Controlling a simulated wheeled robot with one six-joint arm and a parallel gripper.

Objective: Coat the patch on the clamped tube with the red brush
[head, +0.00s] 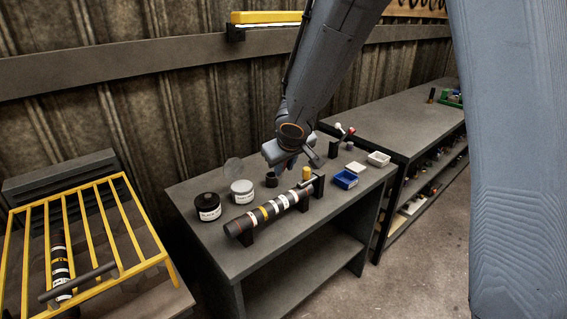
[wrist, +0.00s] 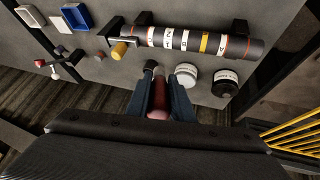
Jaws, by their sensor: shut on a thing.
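The dark tube (head: 262,214) lies on supports at the front of the grey bench, with white labels, a yellow band and red rings. It also shows in the wrist view (wrist: 183,39). I cannot tell which mark is the patch. A clamp with a yellow knob (wrist: 119,50) is at one end. My gripper (wrist: 160,84) is shut on the red brush (wrist: 158,110), behind the tube and apart from it. The brush's lower end is near a small black cup (wrist: 150,67); I cannot tell whether it is inside. In the head view my gripper (head: 284,166) hides the brush.
A white jar (head: 242,191) and a black-lidded jar (head: 208,206) stand left of the cup. A blue tray (head: 345,180) and a white tray (head: 379,159) are at the right. A lever with red and white knobs (head: 345,132) stands behind. A yellow rack (head: 75,240) is left.

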